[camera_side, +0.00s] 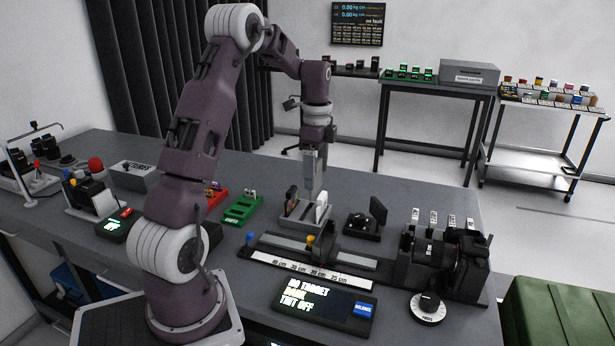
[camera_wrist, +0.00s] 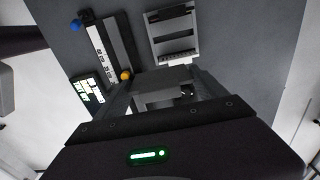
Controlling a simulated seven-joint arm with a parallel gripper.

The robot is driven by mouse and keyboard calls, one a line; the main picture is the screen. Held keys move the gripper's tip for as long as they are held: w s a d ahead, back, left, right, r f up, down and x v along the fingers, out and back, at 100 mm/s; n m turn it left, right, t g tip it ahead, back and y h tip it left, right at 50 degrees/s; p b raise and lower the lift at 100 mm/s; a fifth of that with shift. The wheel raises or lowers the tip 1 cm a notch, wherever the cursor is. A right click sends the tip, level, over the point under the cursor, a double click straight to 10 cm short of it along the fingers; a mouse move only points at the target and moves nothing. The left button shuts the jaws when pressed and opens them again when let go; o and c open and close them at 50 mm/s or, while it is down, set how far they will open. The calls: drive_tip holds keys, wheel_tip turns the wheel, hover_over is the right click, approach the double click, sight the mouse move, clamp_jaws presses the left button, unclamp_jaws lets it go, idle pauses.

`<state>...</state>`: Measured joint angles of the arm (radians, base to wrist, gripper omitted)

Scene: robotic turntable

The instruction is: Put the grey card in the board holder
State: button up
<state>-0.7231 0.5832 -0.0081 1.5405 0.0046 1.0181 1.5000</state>
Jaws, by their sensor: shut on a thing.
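My gripper (camera_side: 313,188) points down over the pale card rack (camera_side: 293,222), fingers close together. In the wrist view my gripper (camera_wrist: 165,88) is shut on a grey card (camera_wrist: 165,77), seen nearly from above between the fingers. In the side view the card cannot be told apart from the grey fingers. A dark card (camera_side: 291,199) and a white card (camera_side: 321,206) stand in the rack. The likely board holder is a dark upright bracket (camera_side: 327,239) by the yellow knob (camera_side: 310,240) on the ruled rail; the rack (camera_wrist: 173,35) and knob (camera_wrist: 125,75) also show in the wrist view.
A camera (camera_side: 450,262) on a black mount stands at the rail's right end. A small black stand with an upright plate (camera_side: 378,210) is right of the rack. A display (camera_side: 322,302) reading "NO TARGET" lies in front. A green tray (camera_side: 242,209) is left.

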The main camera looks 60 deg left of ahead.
drive_tip(key=s+d+r, duration=0.2)
drive_tip(key=s+d, duration=0.1)
drive_tip(key=d, duration=0.7)
drive_tip(key=shift+d+r, duration=0.4)
drive_tip(key=shift+f, duration=2.95)
drive_tip(key=shift+f, duration=2)
drive_tip(key=o, duration=1.3)
drive_tip(key=shift+c, duration=0.2)
wheel_tip(320, 180, up, 7)
